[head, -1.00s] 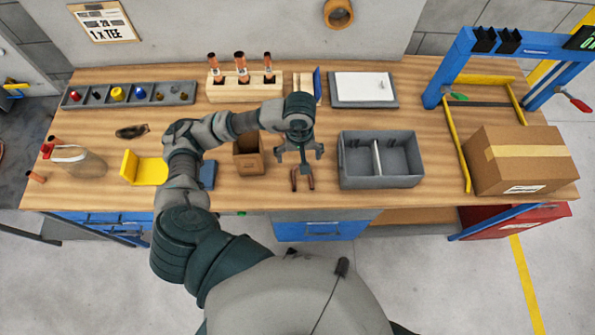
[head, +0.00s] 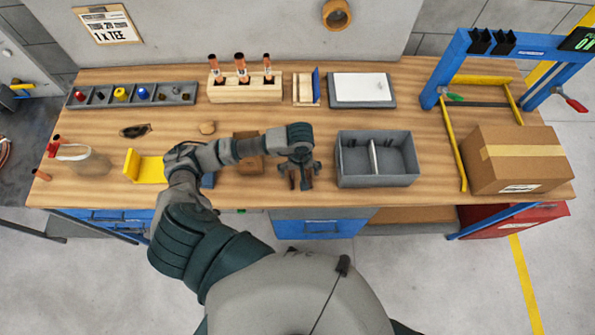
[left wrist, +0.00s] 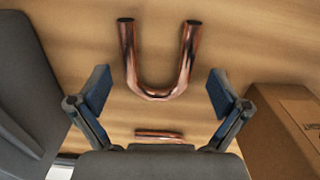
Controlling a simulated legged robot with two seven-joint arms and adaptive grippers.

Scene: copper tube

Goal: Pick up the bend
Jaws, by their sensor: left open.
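The bend is a U-shaped copper tube (left wrist: 158,91) lying on the wooden bench top; in the left wrist view its curve points toward my gripper. My left gripper (left wrist: 160,95) is open, with one finger on either side of the bend and clear gaps between. In the head view the gripper (head: 302,183) hangs over the bend near the bench's front edge and hides most of it. A short copper-coloured piece (left wrist: 158,135) shows between the fingers, close to the palm; I cannot tell what it is. My right gripper is not in view.
A grey two-compartment bin (head: 376,182) stands just right of the gripper. A small brown box (head: 249,163) is close on the left, partly behind my arm. A wooden rack with copper tubes (head: 243,94) stands behind. A large carton (head: 520,165) sits far right.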

